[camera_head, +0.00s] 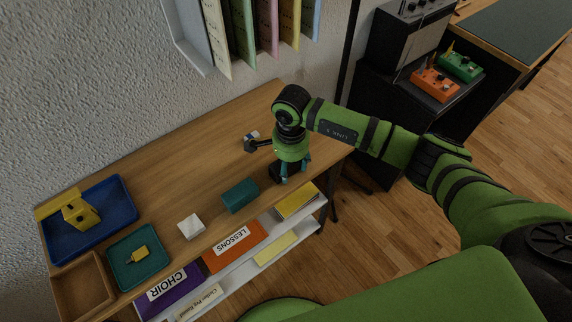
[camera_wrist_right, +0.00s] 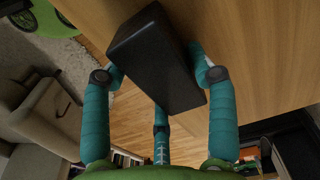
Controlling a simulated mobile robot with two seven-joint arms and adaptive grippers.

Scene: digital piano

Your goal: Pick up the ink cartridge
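A black box-shaped block, which I take for the ink cartridge (camera_wrist_right: 155,60), fills the middle of the right wrist view, at the edge of the wooden desk. In the head view its dark side (camera_head: 279,173) shows low beside the fingers, partly hidden by my gripper. My right gripper (camera_head: 295,172) points down at the desk's right front edge. In the right wrist view its teal fingers (camera_wrist_right: 160,76) are spread around the block, one on each side and one below. Firm contact cannot be made out. My left gripper is not in view.
A teal box (camera_head: 240,195) and a white block (camera_head: 191,226) stand left of the gripper. A blue tray (camera_head: 115,190), a teal tray (camera_head: 157,270) and a wooden tray (camera_head: 100,262) are at the left. A shelf with folders is below the desk's front edge.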

